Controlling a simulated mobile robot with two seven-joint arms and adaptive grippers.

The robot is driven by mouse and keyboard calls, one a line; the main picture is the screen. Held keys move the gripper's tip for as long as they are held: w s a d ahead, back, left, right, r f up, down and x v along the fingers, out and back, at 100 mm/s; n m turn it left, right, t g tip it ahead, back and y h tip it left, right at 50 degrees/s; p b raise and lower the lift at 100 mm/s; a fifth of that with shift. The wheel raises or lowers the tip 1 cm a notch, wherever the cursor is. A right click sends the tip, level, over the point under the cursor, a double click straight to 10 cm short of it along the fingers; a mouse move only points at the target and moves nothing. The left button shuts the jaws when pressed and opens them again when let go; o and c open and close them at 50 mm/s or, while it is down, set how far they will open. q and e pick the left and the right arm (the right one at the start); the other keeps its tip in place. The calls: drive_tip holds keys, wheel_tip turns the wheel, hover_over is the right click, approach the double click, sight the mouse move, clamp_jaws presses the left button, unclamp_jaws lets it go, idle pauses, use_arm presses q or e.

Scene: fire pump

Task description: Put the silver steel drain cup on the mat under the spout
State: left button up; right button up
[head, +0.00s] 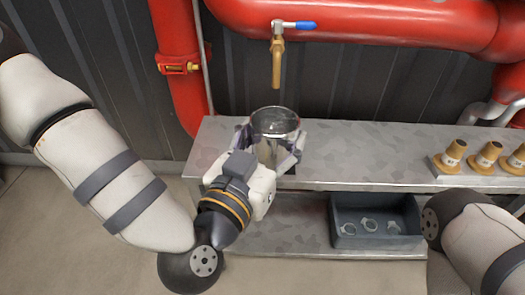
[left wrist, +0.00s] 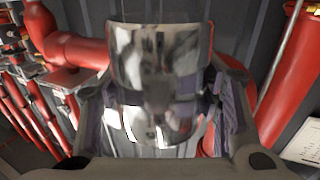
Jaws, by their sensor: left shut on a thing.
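The silver steel drain cup (head: 274,122) is upright at the left end of the grey bench, below the brass spout (head: 278,62). My left gripper (head: 271,150) is shut around the cup's sides, with one finger on each side. The shiny cup fills the middle of the left wrist view (left wrist: 158,85), between the two fingers (left wrist: 160,115). The gripper and cup hide the bench top under them. A small dark strip shows at the front edge there; I cannot tell whether it is the mat, or whether the cup touches it. My right gripper is out of view.
A blue-handled valve (head: 294,25) sits above the spout on the red pipe (head: 370,22). Brass fittings (head: 486,155) stand at the bench's right end. A dark bin (head: 376,240) with rings is on the lower shelf. The bench middle (head: 370,150) is clear.

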sight(275, 127)
use_arm(q)
drive_tip(key=shift+w+d, duration=0.1)
drive_tip(key=shift+d, duration=0.35)
drive_tip(key=w+f+b, duration=0.1)
drive_tip(key=w+f, duration=0.2)
drive_tip(key=w, duration=0.1)
drive_tip(key=w+f+b, duration=0.1)
drive_tip(key=w+f, duration=0.2)
drive_tip(key=w, duration=0.2)
drive_tip(key=w+f+b, duration=0.1)
drive_tip(key=w+f, duration=0.3)
drive_tip(key=shift+w+a+b, duration=0.2)
drive_tip(key=shift+a+b, duration=0.1)
drive_tip(key=shift+a, duration=0.1)
drive_tip(key=shift+f+b, duration=0.3)
drive_tip(key=shift+f, duration=1.2)
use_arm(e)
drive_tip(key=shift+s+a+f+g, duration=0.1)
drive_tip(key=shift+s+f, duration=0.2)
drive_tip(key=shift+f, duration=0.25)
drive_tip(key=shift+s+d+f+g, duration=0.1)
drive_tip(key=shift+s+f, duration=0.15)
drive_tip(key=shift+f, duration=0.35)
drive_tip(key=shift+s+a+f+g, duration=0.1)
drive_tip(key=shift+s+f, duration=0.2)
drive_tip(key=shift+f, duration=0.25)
use_arm(q)
drive_tip(key=shift+f, duration=0.15)
drive_tip(key=o, duration=1.2)
